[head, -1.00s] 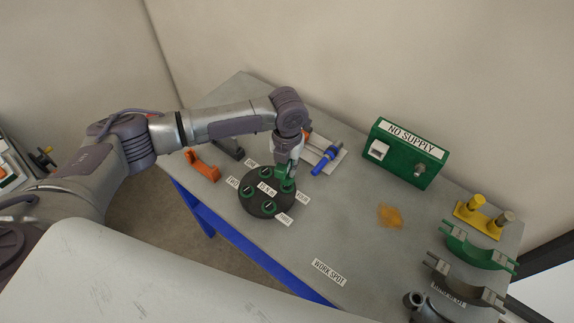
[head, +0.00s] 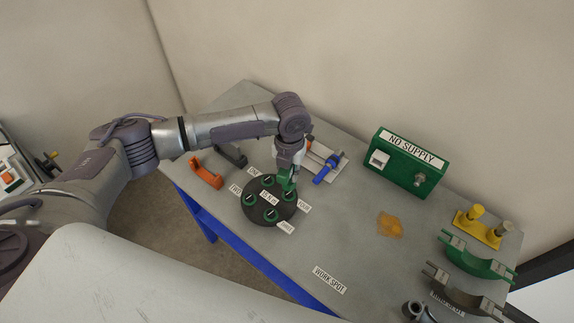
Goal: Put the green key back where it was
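The green key (head: 287,182) is in my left gripper (head: 288,167), whose fingers appear shut on its upper part. The key is upright over the right side of a round dark holder (head: 258,212). The holder has several green-ringed sockets, with labels ONE, TWO, THREE and FOUR around it. The socket by the FOUR label (head: 304,206) shows just below the key's lower end. I cannot tell whether the key touches it. My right gripper is not in view.
Behind the gripper is a blue-handled clamp (head: 325,172) on a plate. An orange bracket (head: 206,174) lies left of the holder. A green NO SUPPLY box (head: 405,165), yellow posts (head: 476,225) and green half-clamp (head: 478,262) stand right. The table around WORK SPOT (head: 329,279) is clear.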

